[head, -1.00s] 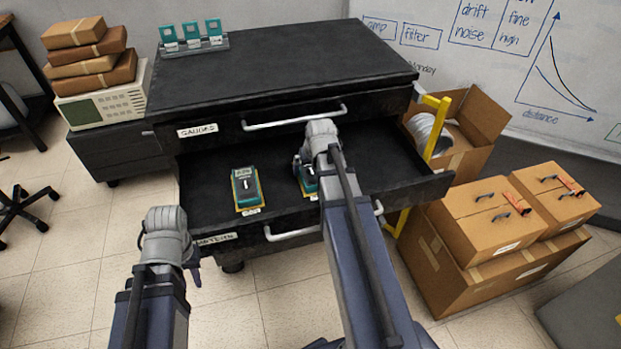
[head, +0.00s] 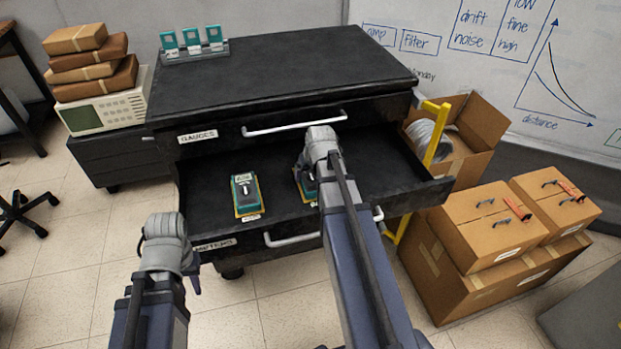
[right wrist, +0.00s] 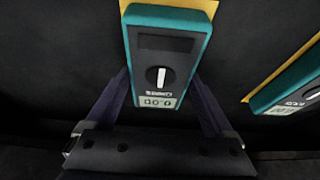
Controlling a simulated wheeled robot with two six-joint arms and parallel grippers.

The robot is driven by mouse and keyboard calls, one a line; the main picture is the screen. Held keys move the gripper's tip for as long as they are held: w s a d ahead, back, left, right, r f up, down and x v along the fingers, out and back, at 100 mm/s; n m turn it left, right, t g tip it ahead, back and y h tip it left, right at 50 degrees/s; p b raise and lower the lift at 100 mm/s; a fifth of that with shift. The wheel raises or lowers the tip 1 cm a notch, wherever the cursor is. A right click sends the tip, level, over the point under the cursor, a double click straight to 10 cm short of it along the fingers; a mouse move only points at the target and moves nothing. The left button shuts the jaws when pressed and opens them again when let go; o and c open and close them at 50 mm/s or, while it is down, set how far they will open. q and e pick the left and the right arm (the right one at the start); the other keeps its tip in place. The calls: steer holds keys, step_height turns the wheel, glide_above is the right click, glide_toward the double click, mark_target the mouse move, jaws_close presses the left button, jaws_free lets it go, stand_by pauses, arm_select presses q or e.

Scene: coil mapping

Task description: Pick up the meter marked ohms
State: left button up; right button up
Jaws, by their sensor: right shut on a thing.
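Two teal meters on yellow bases are at the open lower drawer (head: 275,208). The left meter (head: 246,195) lies on the drawer floor; its edge also shows at the right of the right wrist view (right wrist: 288,85). The other meter (head: 303,186) is mostly hidden by my right gripper (head: 312,178). In the right wrist view this meter (right wrist: 180,55) sits between my right fingers, which are shut on it. My left gripper (head: 193,273) hangs outside the drawer, finger gap unclear.
The cabinet (head: 280,60) has a gauge rack (head: 195,50) on top. The drawer's front rim and handle (head: 292,239) are near my arms. Cardboard boxes (head: 490,235) stand at the right. An open box with a wire coil (head: 428,140) is beside the cabinet.

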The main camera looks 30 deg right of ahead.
mark_target(311, 174)
steer(key=shift+c, duration=0.5)
step_height(311, 174, up, 10)
steer(key=p, duration=1)
steer(key=shift+d, duration=0.1)
